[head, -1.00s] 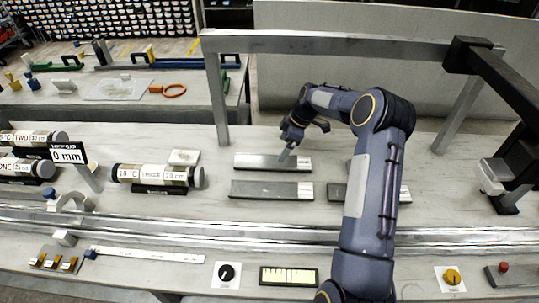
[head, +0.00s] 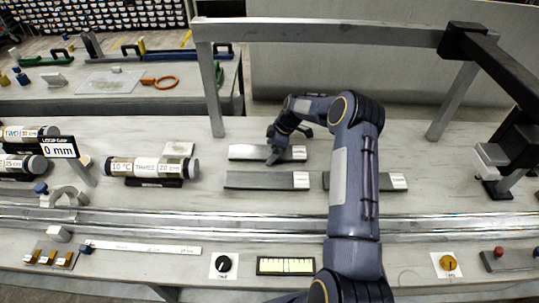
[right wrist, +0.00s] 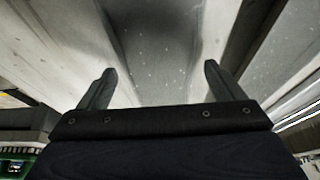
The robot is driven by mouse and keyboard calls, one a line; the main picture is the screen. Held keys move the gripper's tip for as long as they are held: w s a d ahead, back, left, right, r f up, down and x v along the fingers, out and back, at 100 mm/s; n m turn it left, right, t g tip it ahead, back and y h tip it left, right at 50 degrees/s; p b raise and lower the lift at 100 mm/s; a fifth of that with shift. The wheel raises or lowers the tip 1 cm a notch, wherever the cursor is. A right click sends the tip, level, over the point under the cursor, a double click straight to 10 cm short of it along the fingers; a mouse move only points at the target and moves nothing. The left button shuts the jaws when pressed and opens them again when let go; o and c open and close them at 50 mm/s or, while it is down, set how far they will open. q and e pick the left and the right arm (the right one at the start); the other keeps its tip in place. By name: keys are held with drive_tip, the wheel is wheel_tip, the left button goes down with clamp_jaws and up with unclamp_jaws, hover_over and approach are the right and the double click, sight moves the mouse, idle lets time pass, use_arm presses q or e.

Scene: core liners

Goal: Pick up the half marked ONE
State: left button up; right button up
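Three long grey halves lie on the bench in the head view: a far one (head: 245,152), a near one (head: 258,180) and one at the right (head: 380,181), partly behind my right arm. My right gripper (head: 273,157) is over the far half, pointing down. In the right wrist view its two fingers (right wrist: 160,72) are apart, with a grey surface beyond them and nothing visibly clasped. My left gripper is not in view.
Labelled core tubes, one reading THREE (head: 150,168), rest at the left by a 0 mm display (head: 60,147). A metal frame (head: 320,33) stands over the bench. Metal rails (head: 270,216) run along the front, with a black knob (head: 223,263) and a yellow knob (head: 448,263) before them.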

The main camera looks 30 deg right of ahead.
drive_tip(key=c, duration=1.4)
drive_tip(key=shift+w+r, duration=0.1)
drive_tip(key=shift+c, duration=0.6)
drive_tip(key=shift+r, duration=0.1)
